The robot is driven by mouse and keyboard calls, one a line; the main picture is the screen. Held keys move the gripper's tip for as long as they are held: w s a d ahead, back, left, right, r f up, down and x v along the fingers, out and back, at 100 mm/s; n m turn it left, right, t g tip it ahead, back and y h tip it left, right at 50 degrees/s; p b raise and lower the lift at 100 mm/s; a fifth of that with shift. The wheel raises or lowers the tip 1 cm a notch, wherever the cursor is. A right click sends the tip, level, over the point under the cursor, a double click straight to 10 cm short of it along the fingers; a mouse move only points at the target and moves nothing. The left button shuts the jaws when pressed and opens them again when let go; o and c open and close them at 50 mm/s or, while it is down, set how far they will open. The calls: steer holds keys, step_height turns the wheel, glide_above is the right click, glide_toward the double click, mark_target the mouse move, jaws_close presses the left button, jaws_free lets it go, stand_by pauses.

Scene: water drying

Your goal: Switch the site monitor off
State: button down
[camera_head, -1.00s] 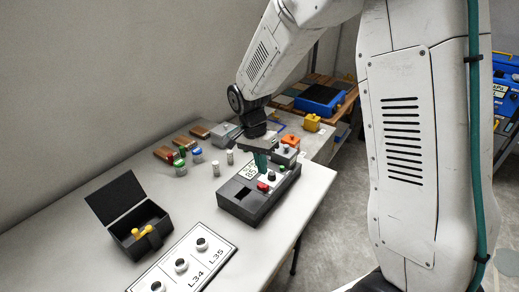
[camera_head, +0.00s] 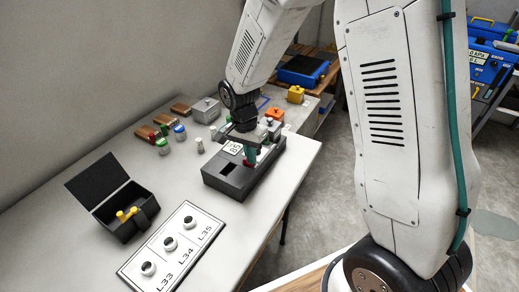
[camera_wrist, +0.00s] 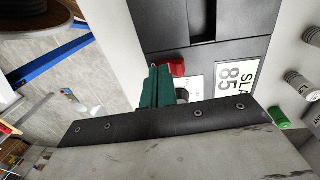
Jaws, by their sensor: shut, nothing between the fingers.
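The site monitor appears to be the dark grey box (camera_head: 225,182) near the table's front right edge. It has a white label reading 85 and a recess in its top. A red button (camera_head: 247,163) sits on its top; it also shows in the wrist view (camera_wrist: 177,67). My gripper (camera_head: 250,152) is over the box, its teal fingers shut and empty. In the wrist view the fingertips (camera_wrist: 154,68) appear right beside the red button; I cannot tell whether they touch it. A dark knob is partly hidden behind the fingers.
An open black case (camera_head: 127,212) with yellow pieces and a white panel (camera_head: 172,246) with several round knobs, L33 to L35, stand at left. Small jars, wooden blocks, a grey box (camera_head: 206,110) and an orange-topped unit (camera_head: 274,115) stand behind.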

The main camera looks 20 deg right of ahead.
steer(key=shift+a, duration=0.3)
steer(key=shift+w+d, duration=0.1)
steer(key=shift+w+a+r, duration=0.1)
steer(key=shift+w+a, duration=0.3)
steer(key=shift+w, duration=0.15)
steer(key=shift+r, duration=0.1)
steer(key=shift+w+r, duration=0.1)
steer(key=shift+r, duration=0.2)
step_height(320, 180, up, 13)
steer(key=w+a, duration=0.1)
steer(key=w, duration=0.1)
steer(key=shift+a, duration=0.35)
